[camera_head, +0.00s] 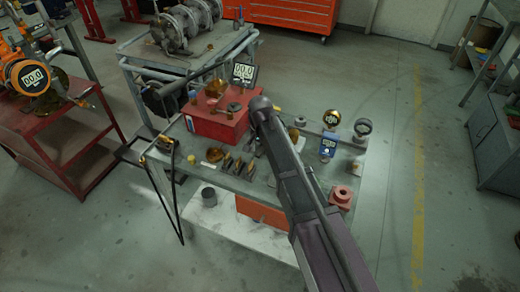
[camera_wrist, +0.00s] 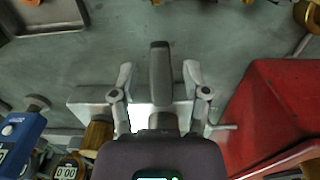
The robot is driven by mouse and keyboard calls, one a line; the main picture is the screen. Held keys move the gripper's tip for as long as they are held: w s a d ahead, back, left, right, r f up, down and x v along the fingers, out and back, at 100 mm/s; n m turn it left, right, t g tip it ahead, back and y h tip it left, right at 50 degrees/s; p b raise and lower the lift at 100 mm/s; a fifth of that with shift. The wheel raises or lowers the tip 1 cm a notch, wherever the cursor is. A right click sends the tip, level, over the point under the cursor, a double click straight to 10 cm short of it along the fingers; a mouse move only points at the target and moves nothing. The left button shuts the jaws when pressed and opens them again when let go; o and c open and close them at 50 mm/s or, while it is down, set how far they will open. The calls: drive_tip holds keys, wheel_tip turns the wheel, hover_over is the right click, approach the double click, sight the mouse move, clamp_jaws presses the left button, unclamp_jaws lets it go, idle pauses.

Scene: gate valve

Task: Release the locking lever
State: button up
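A dark grey bar-shaped lever (camera_wrist: 161,72), which looks like the locking lever, stands upright in the middle of the wrist view. My gripper (camera_wrist: 158,68) is open, with one finger on each side of the lever. Gaps show between the lever and both fingers, so they look apart. Behind the fingers is a light grey metal body with a brass part (camera_wrist: 97,133) at its left; my gripper hides much of it. In the head view my arm covers the gripper and the lever.
A red box (camera_head: 208,122) stands close on the gripper's right in the wrist view (camera_wrist: 275,110). A blue gauge (camera_head: 328,147) is on its left in the wrist view (camera_wrist: 18,138). Brass parts and a red flanged piece (camera_head: 341,197) crowd the cart top (camera_head: 262,187).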

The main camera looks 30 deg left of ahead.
drive_tip(key=shift+a+m, duration=0.15)
drive_tip(key=shift+m, duration=0.15)
idle(0.4)
drive_tip(key=shift+a+m, duration=0.4)
drive_tip(key=shift+m, duration=0.7)
wheel_tip(320, 180, up, 14)
drive_tip(key=p, duration=1.4)
drive_tip(key=w+d+f+b, duration=0.1)
drive_tip(key=w+d, duration=0.2)
drive_tip(key=d, duration=1.2)
drive_tip(key=w+d+f+b, duration=0.2)
drive_tip(key=w+d, duration=0.1)
drive_tip(key=d, duration=1.1)
drive_tip(key=shift+d+n, duration=0.3)
drive_tip(key=shift+d, duration=0.05)
drive_tip(key=s+d, duration=0.3)
drive_tip(key=d, duration=0.9)
drive_tip(key=s+d, duration=0.4)
drive_tip(key=d, duration=0.8)
drive_tip(key=shift+s+n, duration=0.25)
drive_tip(key=shift+n, duration=0.05)
